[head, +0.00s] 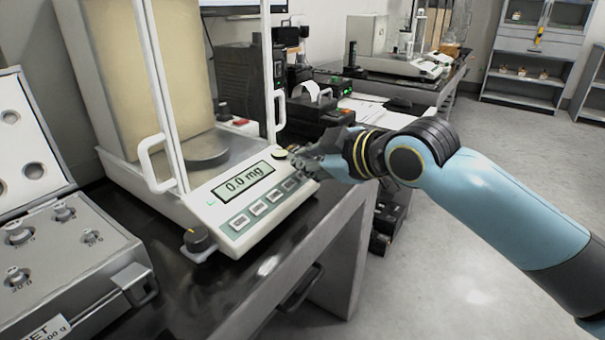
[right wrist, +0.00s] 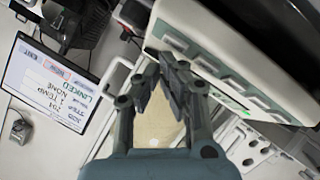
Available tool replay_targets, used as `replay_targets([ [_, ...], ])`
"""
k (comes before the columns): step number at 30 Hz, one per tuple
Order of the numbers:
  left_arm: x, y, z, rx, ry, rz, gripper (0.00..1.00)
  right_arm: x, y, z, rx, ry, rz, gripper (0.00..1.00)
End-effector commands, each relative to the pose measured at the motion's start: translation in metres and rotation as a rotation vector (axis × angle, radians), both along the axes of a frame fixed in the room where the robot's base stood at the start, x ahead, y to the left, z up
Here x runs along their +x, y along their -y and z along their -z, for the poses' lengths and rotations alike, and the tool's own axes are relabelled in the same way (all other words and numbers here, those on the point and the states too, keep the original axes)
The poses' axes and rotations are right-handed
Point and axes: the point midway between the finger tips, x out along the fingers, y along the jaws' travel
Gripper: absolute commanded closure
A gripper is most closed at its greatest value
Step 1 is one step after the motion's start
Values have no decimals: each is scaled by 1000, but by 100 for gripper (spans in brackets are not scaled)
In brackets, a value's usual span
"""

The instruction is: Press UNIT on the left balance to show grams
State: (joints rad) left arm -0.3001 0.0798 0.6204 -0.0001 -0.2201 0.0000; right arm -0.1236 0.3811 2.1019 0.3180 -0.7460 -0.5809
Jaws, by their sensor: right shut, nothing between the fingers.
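The left balance (head: 212,208) stands on a dark table, and its display (head: 248,183) reads 0.0 mg. A row of several buttons (head: 258,208) runs along its sloping front panel below the display. The button labels are too small to read, so I cannot tell which is UNIT. My right gripper (head: 300,161) is at the right end of the panel, close to the buttons. In the right wrist view its fingers (right wrist: 173,66) are together and empty, in front of the balance's button row (right wrist: 225,73). I cannot tell whether they touch the panel. My left gripper is not in view.
An open weight case (head: 62,262) sits left of the balance. The balance's glass shield has white handles (head: 160,165). A printer (head: 316,105) and papers (head: 372,112) lie behind my right gripper. A monitor (right wrist: 55,85) shows in the right wrist view.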

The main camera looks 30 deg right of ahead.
Motion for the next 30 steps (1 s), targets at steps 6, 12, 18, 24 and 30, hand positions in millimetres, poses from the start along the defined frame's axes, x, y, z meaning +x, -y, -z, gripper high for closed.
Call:
replay_targets([
  [6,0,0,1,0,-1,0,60,1,-1,3,1,0,0,100],
  [12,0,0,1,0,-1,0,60,1,-1,3,1,0,0,100],
  [18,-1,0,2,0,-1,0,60,2,-1,5,1,0,0,100],
  [24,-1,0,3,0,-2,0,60,2,-1,7,1,0,0,100],
  [30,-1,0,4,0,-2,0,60,3,-1,10,1,-2,0,100],
])
